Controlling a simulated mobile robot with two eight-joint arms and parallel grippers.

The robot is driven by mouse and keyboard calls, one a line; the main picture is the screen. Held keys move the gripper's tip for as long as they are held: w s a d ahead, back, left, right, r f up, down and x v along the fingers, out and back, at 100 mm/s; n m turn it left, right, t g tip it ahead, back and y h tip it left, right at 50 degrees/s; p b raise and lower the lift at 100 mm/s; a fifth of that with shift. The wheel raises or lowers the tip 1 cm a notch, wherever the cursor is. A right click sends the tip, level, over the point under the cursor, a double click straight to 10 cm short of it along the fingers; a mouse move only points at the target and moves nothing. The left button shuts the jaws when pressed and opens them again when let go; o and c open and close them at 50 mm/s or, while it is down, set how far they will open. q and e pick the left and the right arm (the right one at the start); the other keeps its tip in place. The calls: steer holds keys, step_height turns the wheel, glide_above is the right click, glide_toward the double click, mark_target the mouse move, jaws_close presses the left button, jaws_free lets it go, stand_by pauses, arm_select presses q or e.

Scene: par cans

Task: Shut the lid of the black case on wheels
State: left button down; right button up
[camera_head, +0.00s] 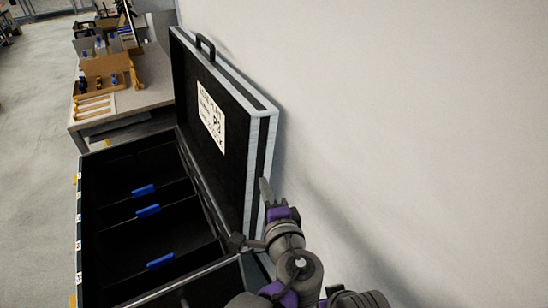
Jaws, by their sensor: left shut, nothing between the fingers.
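The black case (79,215) stands open below me, with dark compartments and several blue tabs inside. Its lid (262,130) is raised, standing upright along the case's right side, near the wall. The lid has a pale metal edge, a black handle and a white label with writing on its inner face. My left gripper (264,186) is shut and empty at the near edge of the lid, beside its lower outer corner. Whether it touches the lid I cannot tell. The case's wheels are hidden. My right gripper is not in view.
A pale wall (410,130) runs along the right, with a narrow gap behind the lid. A table (150,88) with cardboard boxes (105,66) and small items stands beyond the case's far end. The grey floor (35,150) at left is clear.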

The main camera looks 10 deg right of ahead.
arm_select(q)
steer(key=d+r+m+t+h, duration=0.1)
steer(key=d+r+m, duration=0.1)
steer(key=d, duration=0.3)
steer(key=w, duration=0.9)
steer(key=shift+w+f, duration=0.15)
steer(key=shift+a, duration=0.15)
